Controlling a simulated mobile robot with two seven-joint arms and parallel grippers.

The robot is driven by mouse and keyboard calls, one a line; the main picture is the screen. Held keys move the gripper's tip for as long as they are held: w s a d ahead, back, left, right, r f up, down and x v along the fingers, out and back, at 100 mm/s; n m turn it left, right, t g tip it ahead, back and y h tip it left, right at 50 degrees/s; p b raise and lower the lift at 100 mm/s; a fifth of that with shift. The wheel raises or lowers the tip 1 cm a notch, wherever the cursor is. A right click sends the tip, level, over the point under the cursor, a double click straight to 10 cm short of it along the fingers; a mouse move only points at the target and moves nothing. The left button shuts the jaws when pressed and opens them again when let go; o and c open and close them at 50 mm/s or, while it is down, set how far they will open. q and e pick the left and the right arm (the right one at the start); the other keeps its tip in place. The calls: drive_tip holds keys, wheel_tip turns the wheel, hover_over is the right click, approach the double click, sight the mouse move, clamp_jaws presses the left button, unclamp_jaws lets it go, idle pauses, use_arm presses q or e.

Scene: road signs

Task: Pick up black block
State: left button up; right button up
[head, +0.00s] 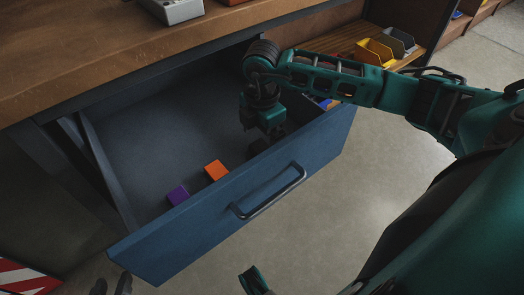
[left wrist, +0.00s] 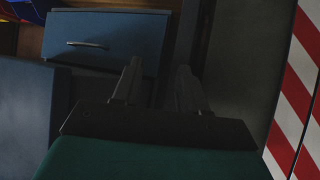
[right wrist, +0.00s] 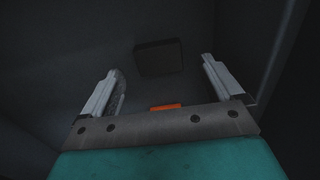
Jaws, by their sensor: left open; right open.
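The black block (right wrist: 158,57) shows in the right wrist view, lying on the dark drawer floor ahead of my right gripper (right wrist: 160,76). The gripper is open, and the block appears between and beyond its fingers, with nothing held. In the head view my right gripper (head: 262,138) reaches down into the open drawer near its front panel; I cannot clearly tell the black block from the dark fingers there. My left gripper (head: 111,285) is open and empty at the bottom left, outside the drawer. It also shows in the left wrist view (left wrist: 158,82).
An orange block (head: 216,170) and a purple block (head: 178,195) lie in the drawer near its blue front panel (head: 235,205) with a dark handle. The wooden worktop (head: 90,55) overhangs the drawer's back. A red-and-white striped panel (head: 25,277) stands at lower left.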

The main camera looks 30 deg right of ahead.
sight(262, 148)
wheel_tip(262, 148, down, 3)
drive_tip(key=shift+f+b, duration=0.15)
drive_tip(key=shift+b, duration=0.15)
drive_tip(key=c, duration=1.2)
